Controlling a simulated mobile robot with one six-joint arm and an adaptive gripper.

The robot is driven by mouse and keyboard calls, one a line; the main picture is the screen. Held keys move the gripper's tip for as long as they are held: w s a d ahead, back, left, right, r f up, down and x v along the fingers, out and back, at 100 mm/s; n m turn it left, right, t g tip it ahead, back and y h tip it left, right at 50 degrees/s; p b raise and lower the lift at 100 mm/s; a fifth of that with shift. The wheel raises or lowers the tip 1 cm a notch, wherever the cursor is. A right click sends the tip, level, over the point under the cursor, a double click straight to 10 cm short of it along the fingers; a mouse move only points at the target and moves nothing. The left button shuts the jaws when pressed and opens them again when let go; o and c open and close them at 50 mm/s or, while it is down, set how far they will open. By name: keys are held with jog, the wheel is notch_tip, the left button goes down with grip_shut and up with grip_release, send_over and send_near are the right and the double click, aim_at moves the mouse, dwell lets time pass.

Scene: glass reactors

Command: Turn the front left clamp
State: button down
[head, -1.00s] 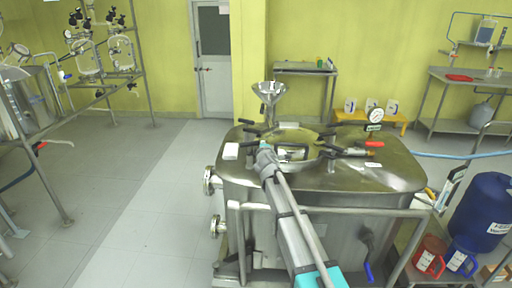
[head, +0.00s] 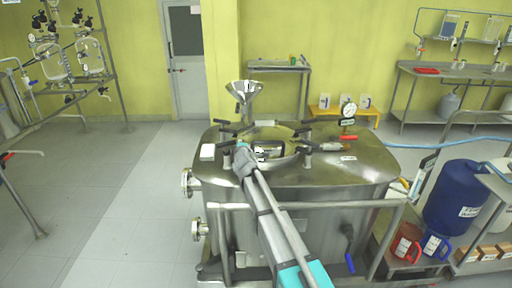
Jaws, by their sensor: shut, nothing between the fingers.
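The steel reactor vessel (head: 345,173) stands in the middle of the head view, with a round hatch on its flat lid. Several clamps with dark handles sit around the hatch. The front left clamp (head: 228,142) shows only as a short dark handle at the hatch's near left edge. My gripper (head: 242,150) is at that edge, close beside this handle. It is shut and nothing shows in it. My arm and gripper hide the clamp's lower part, and I cannot tell whether they touch.
A metal funnel (head: 244,90) stands behind the hatch, and a pressure gauge (head: 348,109) rises at the lid's back right. A front rail (head: 345,204) runs along the vessel. A blue barrel (head: 455,196) and jugs stand at right.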

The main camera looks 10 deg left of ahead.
jog(key=s+d+r+p, duration=0.2)
jog(key=s+d, duration=0.3)
jog(key=d, duration=0.6)
jog(key=shift+d, duration=0.15)
dwell(0.4)
